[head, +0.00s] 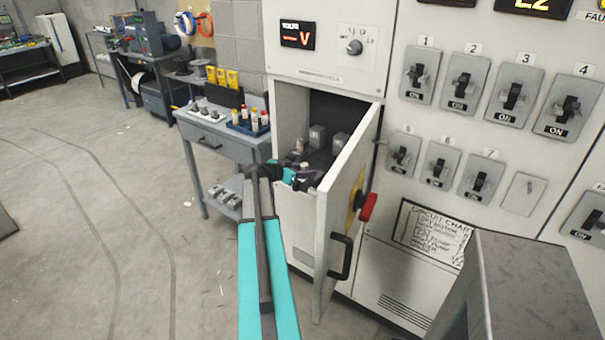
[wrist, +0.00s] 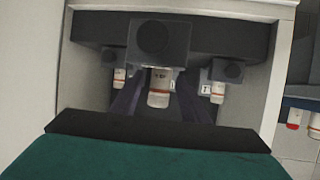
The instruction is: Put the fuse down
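A white fuse (wrist: 159,88) with an orange band and dark print is at the middle of the wrist view. It sits just below a dark grey block (wrist: 158,42), inside the open cabinet compartment. Dark purple fingers of my gripper (wrist: 158,100) reach in on both sides of this fuse. Whether they press on it or stand slightly apart is not clear.
Two smaller white fuses, left (wrist: 119,76) and right (wrist: 217,90), sit under their own blocks. The cabinet door stands open right of my arm. A side table with a blue fuse tray (head: 246,128) is left of the cabinet.

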